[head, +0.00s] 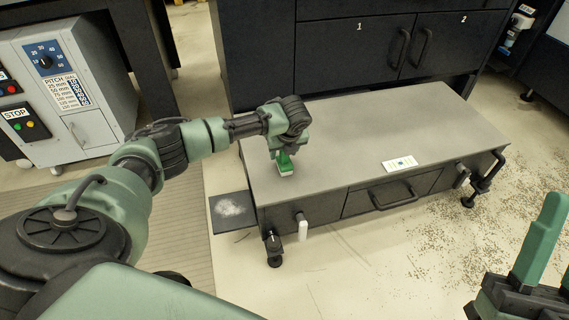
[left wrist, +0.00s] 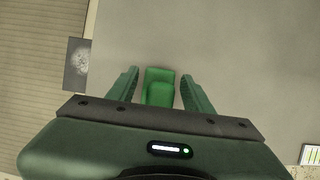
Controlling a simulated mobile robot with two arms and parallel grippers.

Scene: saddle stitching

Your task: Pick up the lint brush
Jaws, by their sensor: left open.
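The lint brush is a small green block with a pale underside (head: 285,168), standing near the left end of the low grey bench top. My left gripper (head: 288,152) is right above it, pointing down. In the left wrist view the green lint brush (left wrist: 159,88) lies between the two open fingers of my left gripper (left wrist: 160,76), with a narrow gap on each side. Part of the brush is hidden by the gripper in the head view. My right gripper (head: 536,265) shows only partly at the lower right edge, far from the brush.
The low bench (head: 350,130) is mostly clear. A white card (head: 400,164) lies near its front edge. A dark tray with whitish lint (head: 232,209) is at its left end. Black cabinets (head: 350,50) stand behind; a grey control box (head: 65,95) is at left. Specks litter the floor at right.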

